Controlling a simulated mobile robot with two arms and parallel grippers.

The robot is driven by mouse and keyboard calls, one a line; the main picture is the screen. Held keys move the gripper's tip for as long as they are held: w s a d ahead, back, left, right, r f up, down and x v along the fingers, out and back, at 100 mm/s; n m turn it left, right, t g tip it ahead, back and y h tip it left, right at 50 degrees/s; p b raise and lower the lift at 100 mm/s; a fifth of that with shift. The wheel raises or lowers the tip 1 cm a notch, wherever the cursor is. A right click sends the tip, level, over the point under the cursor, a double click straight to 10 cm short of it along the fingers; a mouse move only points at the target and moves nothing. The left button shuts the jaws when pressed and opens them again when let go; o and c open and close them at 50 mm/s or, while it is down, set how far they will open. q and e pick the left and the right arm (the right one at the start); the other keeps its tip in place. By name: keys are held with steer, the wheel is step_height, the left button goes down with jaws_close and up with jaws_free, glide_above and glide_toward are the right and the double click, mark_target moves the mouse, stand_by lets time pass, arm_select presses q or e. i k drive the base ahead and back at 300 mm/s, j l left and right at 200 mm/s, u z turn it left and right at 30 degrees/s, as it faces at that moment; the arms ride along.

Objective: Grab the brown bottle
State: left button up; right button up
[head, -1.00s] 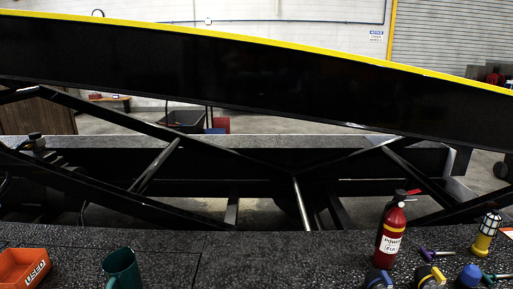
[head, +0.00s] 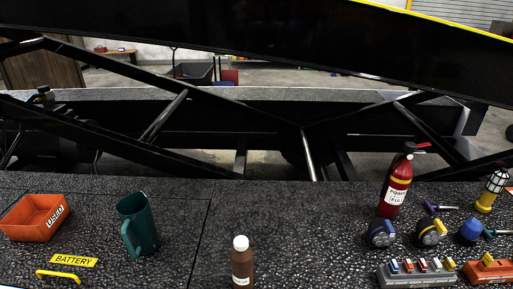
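The brown bottle (head: 242,267) stands upright at the lower middle of the head view, on the dark speckled surface (head: 300,230). It has a white cap and a white label, and its base is cut off by the bottom edge of the picture. Nothing touches the part of it that shows. Neither of my grippers is in view.
Left of the bottle are a green mug (head: 137,226), an orange bin (head: 34,217) marked USED and a yellow BATTERY label (head: 73,261). To the right are a red fire extinguisher (head: 396,186), a yellow lantern (head: 490,193) and several small items. Black beams cross behind.

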mark_target(242, 262)
steer(key=u, duration=0.95)
steer(key=k+l+u, duration=0.5)
steer(key=k+u, duration=0.2)
steer(key=k, duration=0.15)
